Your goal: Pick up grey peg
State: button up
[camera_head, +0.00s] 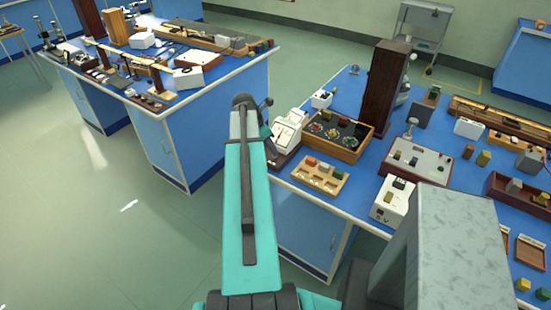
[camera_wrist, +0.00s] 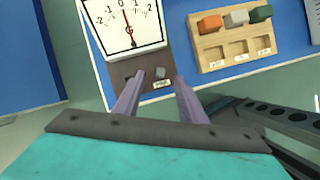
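A light wooden tray (camera_wrist: 222,46) in the wrist view holds an orange peg (camera_wrist: 209,23), a light grey peg (camera_wrist: 237,18) and a dark green peg (camera_wrist: 261,13) along its far side, with labelled recesses in front. The tray (camera_head: 307,182) shows in the head view, with its grey peg (camera_head: 324,168) in the middle. My gripper (camera_wrist: 160,77) has its two purple fingers apart, left of the tray. A small grey block (camera_wrist: 160,72) appears between the fingertips, on a brown base; I cannot tell its height relative to them. My fingers are hidden in the head view.
A white dial instrument (camera_wrist: 122,22) stands on the brown base (camera_wrist: 125,70), close beyond my fingers. In the head view, a box with dark interior (camera_head: 352,153) and a tall brown block (camera_head: 383,85) stand behind the tray. Open floor (camera_head: 110,220) lies left.

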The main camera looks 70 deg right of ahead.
aim_at(275, 159)
dwell(0.3)
jog(key=shift+p+x, duration=1.35)
jog(key=shift+x, duration=1.25)
jog(key=shift+a, duration=0.15)
jog(key=shift+c, duration=0.3)
grip_shut()
